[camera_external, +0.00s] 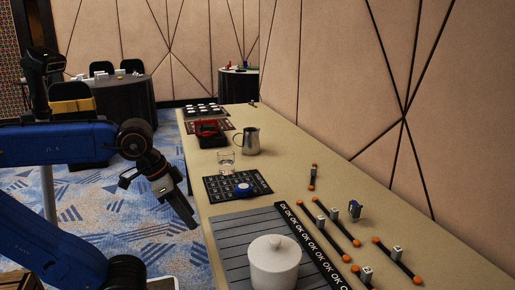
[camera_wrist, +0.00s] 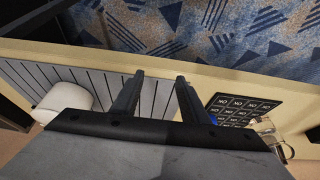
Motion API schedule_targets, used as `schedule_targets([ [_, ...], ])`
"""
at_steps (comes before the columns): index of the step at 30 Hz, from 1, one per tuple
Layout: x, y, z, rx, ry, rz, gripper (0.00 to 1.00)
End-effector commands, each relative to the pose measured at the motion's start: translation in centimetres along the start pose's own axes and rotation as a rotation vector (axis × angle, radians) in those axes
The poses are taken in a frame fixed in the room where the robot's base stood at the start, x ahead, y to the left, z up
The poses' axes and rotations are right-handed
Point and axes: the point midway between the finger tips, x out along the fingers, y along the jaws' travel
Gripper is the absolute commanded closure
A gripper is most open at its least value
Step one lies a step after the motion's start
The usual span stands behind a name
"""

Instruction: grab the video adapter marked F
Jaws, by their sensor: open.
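Several small adapter-like blocks stand on the right part of the long table in the external view. There is a grey one (camera_external: 334,214), a dark blue one (camera_external: 355,209), a pale one (camera_external: 397,253) and another pale one (camera_external: 366,274). Their markings are too small to read, so I cannot tell which is F. My gripper (camera_external: 191,217) is left of the table's left edge, well apart from the blocks. In the wrist view my gripper (camera_wrist: 160,77) has its two fingers apart with nothing between them. No adapter shows in the wrist view.
Black bars with orange ends (camera_external: 326,236) lie around the blocks. A grey slatted board (camera_external: 235,240) bears a white lidded pot (camera_external: 274,262). A dark mat (camera_external: 222,188) with a blue item, a glass (camera_external: 226,162) and a metal pitcher (camera_external: 247,141) stand farther back. The wall borders the table's right side.

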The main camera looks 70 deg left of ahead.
Motion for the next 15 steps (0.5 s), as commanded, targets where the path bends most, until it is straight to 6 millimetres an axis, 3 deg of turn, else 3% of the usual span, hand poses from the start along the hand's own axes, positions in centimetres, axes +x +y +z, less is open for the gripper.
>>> schedule_targets([
  [1,-2.3,0.0,-1.2,0.0,0.008,0.0,0.59],
  [6,-9.3,0.0,-4.2,0.0,0.004,0.0,0.59],
  [15,-18.5,0.0,-8.4,-0.004,0.001,0.0,0.59],
])
